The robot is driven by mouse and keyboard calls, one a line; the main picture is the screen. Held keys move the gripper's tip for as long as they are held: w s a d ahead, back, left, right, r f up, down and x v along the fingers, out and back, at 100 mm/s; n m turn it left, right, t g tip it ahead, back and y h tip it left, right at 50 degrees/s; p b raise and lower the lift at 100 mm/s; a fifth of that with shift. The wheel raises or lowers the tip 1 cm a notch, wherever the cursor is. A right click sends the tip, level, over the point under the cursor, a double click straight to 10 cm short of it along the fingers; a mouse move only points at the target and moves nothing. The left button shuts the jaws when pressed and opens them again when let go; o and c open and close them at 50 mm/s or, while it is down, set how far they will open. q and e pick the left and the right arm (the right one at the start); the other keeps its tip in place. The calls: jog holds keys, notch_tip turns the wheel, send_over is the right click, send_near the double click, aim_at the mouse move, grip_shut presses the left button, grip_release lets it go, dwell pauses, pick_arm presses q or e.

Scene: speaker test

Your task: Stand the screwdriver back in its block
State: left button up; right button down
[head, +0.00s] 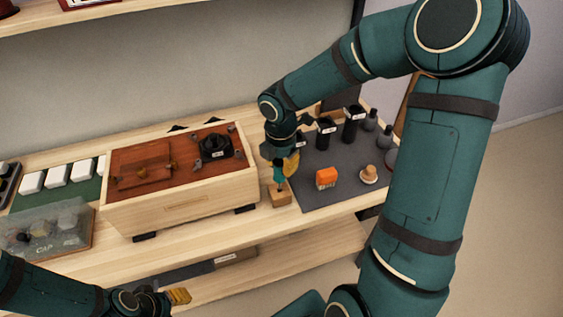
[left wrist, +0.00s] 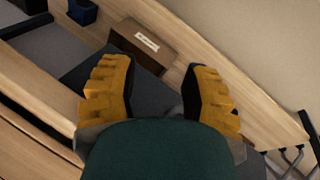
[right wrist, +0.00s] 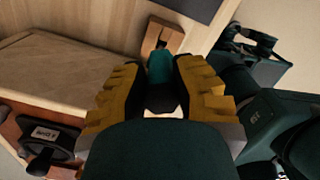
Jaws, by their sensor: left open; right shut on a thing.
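The screwdriver has a teal handle (head: 279,175), upright or nearly so, and a thin dark shaft below it. My right gripper (head: 281,164) is shut on the handle, just above the small wooden block (head: 281,199) at the shelf's front edge. In the right wrist view the handle (right wrist: 160,68) sits between the yellow fingers and the shaft points at the block (right wrist: 168,34). The shaft's end meets the block's top; I cannot tell how deep it sits. My left gripper (head: 165,297) is low at the left, open and empty in the left wrist view (left wrist: 150,85).
A wooden speaker box (head: 185,208) with a red-brown panel stands left of the block. A grey mat (head: 316,195) to the right holds an orange item (head: 327,178), a wooden knob-shaped piece (head: 368,174) and dark containers (head: 326,133). A clear case (head: 50,232) lies far left.

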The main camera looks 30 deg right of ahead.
jog(key=shift+f+b, duration=0.85)
jog(key=shift+f, duration=0.45)
dwell(1.1)
dwell(0.8)
jog(key=shift+f+b, duration=0.35)
jog(key=shift+f, duration=0.5)
dwell(1.0)
jog(key=c, duration=0.8)
grip_release()
jog(key=r, duration=1.2)
jog(key=shift+a, duration=0.2)
